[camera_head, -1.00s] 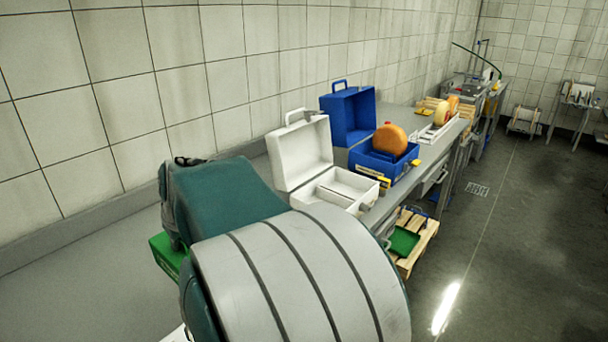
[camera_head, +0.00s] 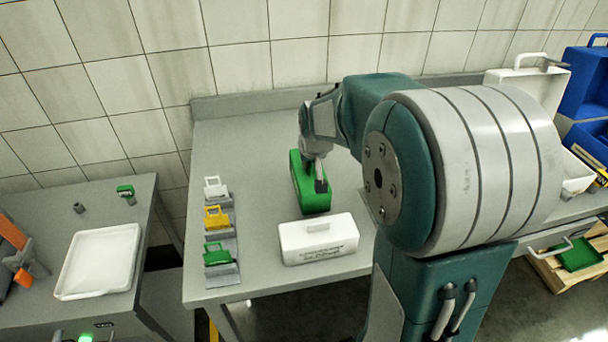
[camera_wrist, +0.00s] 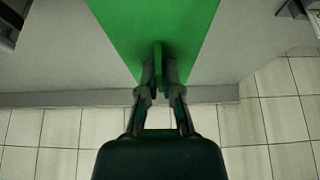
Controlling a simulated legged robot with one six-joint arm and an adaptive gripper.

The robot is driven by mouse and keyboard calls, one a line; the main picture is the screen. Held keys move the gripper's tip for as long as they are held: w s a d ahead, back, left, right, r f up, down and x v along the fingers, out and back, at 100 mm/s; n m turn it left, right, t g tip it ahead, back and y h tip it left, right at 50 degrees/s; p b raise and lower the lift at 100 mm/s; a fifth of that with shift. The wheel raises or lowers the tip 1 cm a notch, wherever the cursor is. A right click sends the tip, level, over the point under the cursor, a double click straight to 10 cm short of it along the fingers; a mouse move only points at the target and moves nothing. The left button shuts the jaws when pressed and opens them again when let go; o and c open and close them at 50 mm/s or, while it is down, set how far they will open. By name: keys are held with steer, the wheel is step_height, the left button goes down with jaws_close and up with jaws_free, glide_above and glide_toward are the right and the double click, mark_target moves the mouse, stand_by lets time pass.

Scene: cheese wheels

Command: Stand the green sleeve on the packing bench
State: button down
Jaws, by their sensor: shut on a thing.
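The green sleeve (camera_head: 313,190) is a long green box shape over the grey packing bench (camera_head: 255,150), near its back middle. It looks upright, but I cannot tell whether its base touches the bench. My gripper (camera_head: 319,172) is above it, pointing down. In the wrist view, my gripper (camera_wrist: 158,82) is shut on a thin green upright tab on top of the green sleeve (camera_wrist: 160,22). My arm hides part of the bench to the right.
A white sleeve (camera_head: 320,242) with dark lettering lies in front of the green one. A rack at left holds small white (camera_head: 214,188), yellow (camera_head: 216,217) and green (camera_head: 216,255) handled pieces. A white tray (camera_head: 100,262) is on the left table. Bench behind the rack is clear.

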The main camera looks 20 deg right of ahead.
mark_target(305, 172)
steer(key=shift+w+a+f, duration=0.2)
steer(key=shift+a+f, duration=0.05)
steer(key=shift+f, duration=0.1)
steer(key=shift+w+a+f, duration=0.15)
steer(key=shift+f, duration=0.85)
steer(key=shift+w+a+f, duration=0.1)
steer(key=shift+a+f, duration=0.05)
steer(key=shift+f, duration=0.85)
steer(key=shift+f, duration=0.1)
steer(key=c, duration=0.8)
jaws_free()
